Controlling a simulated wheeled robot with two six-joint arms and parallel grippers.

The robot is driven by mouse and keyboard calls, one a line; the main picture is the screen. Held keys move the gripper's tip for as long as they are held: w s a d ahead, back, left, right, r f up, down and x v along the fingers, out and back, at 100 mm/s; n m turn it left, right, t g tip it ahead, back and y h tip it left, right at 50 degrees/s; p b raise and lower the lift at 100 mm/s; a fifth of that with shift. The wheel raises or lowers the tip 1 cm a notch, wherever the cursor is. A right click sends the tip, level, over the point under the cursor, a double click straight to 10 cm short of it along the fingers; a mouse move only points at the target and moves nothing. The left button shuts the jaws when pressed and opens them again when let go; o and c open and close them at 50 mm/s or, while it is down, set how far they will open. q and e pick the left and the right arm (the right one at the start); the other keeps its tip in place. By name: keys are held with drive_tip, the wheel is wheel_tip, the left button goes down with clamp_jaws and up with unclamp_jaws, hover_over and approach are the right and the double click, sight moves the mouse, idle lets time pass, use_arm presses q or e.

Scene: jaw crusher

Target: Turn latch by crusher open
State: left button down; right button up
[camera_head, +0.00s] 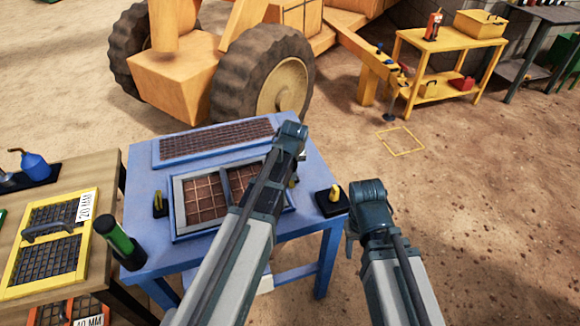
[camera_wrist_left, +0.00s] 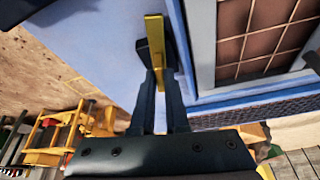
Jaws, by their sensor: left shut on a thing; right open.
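A yellow latch handle (camera_wrist_left: 156,48) on a dark base stands on the blue table (camera_wrist_left: 110,30) beside the framed grate. My left gripper (camera_wrist_left: 158,75) is shut on this handle in the left wrist view, one finger on each side. Another latch (camera_head: 158,203) stands left of the grate (camera_head: 207,198). A yellow knob on a black base (camera_head: 331,203) stands near the table's right edge. My right gripper (camera_head: 352,238) is open and empty, off the table's right side.
A mesh screen (camera_head: 215,138) lies along the table's back. A green cylinder (camera_head: 118,238) stands at its left corner. A wooden bench (camera_head: 105,178) with a yellow-framed screen (camera_head: 20,278) is at left. A large wheeled machine (camera_head: 265,80) stands behind. Open ground lies to the right.

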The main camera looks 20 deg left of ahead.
use_arm(q)
drive_tip(key=shift+n+g+y, duration=0.3)
drive_tip(key=shift+n+y, duration=0.1)
drive_tip(key=shift+n, duration=0.8)
drive_tip(key=c, duration=0.9)
unclamp_jaws()
drive_tip(key=p+v, duration=1.2)
drive_tip(key=v, duration=0.2)
drive_tip(key=shift+d+f+p, duration=0.1)
drive_tip(key=shift+p, duration=0.3)
